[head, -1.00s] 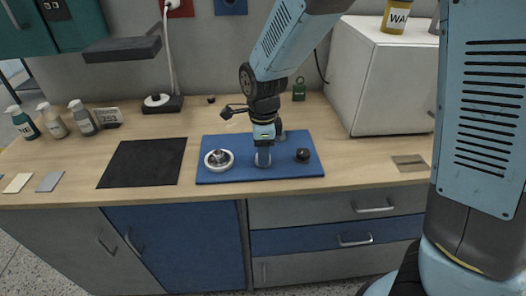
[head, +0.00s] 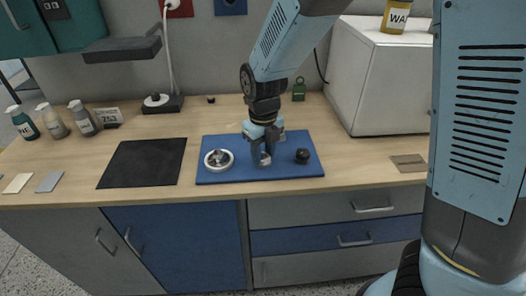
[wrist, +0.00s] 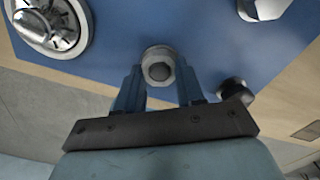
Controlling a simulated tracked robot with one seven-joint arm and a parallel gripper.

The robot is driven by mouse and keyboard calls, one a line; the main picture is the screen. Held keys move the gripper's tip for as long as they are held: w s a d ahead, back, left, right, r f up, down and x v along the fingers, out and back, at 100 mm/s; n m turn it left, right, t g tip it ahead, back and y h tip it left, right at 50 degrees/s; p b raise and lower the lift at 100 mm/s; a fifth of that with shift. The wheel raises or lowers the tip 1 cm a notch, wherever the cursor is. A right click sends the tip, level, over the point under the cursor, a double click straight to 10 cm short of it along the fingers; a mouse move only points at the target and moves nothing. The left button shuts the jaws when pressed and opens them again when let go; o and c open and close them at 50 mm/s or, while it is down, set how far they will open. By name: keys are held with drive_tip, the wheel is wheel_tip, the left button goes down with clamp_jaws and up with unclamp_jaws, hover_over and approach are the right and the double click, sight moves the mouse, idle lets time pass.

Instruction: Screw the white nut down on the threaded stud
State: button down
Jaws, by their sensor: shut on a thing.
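The white nut (wrist: 158,54) sits around the end of the threaded stud (wrist: 159,71), seen nearly end-on in the wrist view. My gripper (wrist: 158,78) is shut on the nut, with one blue finger on each side. In the head view my gripper (head: 263,154) points down at the blue board (head: 285,172), and the nut (head: 265,159) shows small and pale between the fingers. The fingers hide part of the nut, and I cannot tell how far down the stud it sits.
A black knob (head: 302,155) stands to the right. A pale part (wrist: 263,8) lies beyond the nut. A black mat (head: 143,164) and a white box (head: 378,85) flank the board.

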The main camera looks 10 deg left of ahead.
drive_tip(key=shift+s+f+m, duration=0.1)
drive_tip(key=shift+s+m, duration=0.15)
drive_tip(key=shift+m, duration=0.25)
drive_tip(key=c, duration=0.9)
unclamp_jaws()
drive_tip(key=shift+c, duration=0.2)
drive_tip(key=o, duration=0.3)
drive_tip(key=shift+w, duration=0.15)
drive_tip(key=shift+c, duration=0.7)
drive_tip(key=n, duration=0.5)
drive_tip(key=shift+n, duration=0.3)
drive_tip(key=n, duration=0.7)
